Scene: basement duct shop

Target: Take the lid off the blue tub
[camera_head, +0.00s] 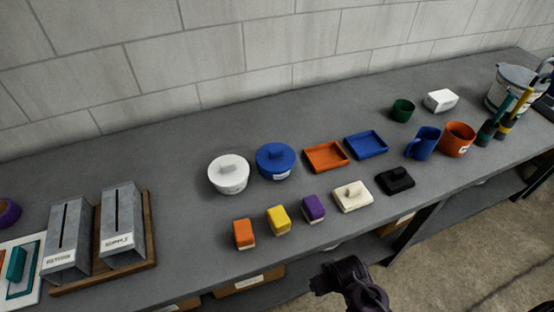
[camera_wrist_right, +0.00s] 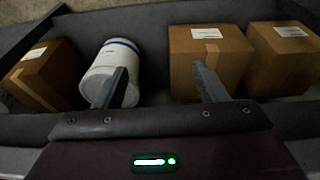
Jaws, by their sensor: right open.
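The blue tub (camera_head: 275,173) stands on the grey bench near the wall. Its blue lid (camera_head: 275,156) with a raised knob sits on top of it. Part of my right arm shows at the bottom of the head view, in front of the bench and apart from the tub. In the right wrist view my right gripper (camera_wrist_right: 158,82) is open and empty, with its two fingers apart over boxes on a lower shelf. My left gripper is in neither view.
Orange (camera_head: 244,233), yellow (camera_head: 278,220) and purple (camera_head: 313,208) blocks lie in front of the tubs. An orange tray (camera_head: 326,156) and a blue tray (camera_head: 366,145) lie to the right. Metal slotted boxes (camera_head: 122,225) stand left. Cardboard boxes (camera_wrist_right: 210,55) and a white container (camera_wrist_right: 112,70) are below.

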